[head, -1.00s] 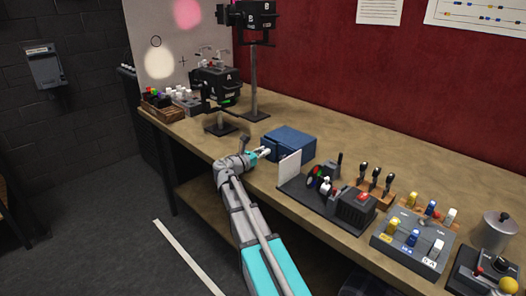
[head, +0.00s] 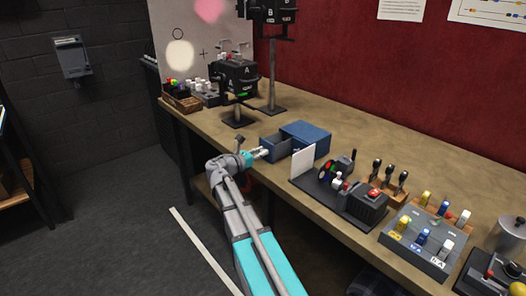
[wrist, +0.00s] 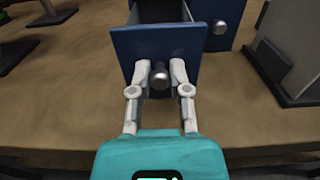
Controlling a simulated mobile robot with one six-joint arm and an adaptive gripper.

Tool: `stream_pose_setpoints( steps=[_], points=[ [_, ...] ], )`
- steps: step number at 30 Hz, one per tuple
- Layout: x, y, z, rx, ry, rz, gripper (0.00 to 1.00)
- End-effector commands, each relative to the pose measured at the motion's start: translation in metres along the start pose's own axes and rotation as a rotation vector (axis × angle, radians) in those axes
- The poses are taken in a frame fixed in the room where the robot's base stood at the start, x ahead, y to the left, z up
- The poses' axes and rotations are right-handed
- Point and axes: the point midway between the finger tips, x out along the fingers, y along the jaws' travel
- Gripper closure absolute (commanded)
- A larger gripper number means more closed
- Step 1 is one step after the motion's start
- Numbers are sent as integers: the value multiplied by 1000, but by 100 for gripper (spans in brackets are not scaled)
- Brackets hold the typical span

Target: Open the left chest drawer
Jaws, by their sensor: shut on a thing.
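A blue chest (head: 310,134) stands on the wooden workbench, right of the lamp stands. Its left drawer (head: 275,147) is pulled out toward the bench's front edge. In the wrist view its blue front panel (wrist: 155,45) faces me, with the dark inside showing behind. My gripper (head: 261,154) is shut on the round metal drawer knob (wrist: 159,80), one finger on each side. The right drawer (wrist: 222,42), with its own knob, is flush with the chest.
Lamp A (head: 236,77) stands to the left on a stand. The bench top (head: 222,148) has bare room left of the drawer.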

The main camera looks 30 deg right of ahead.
Motion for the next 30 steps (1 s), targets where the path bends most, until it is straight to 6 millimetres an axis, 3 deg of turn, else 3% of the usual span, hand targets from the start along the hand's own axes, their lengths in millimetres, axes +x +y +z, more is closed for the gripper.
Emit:
stream_pose_setpoints(
  steps=[3,4,9,10,23,30],
  points=[
    [3,2,0,0,-2,2,100],
    [3,2,0,0,-2,2,75],
    [5,0,0,-1,-2,-1,43],
    [5,0,0,-1,-2,-2,41],
    [4,-1,0,0,-1,-3,41],
    [-10,-1,0,0,-1,-2,41]
  ],
)
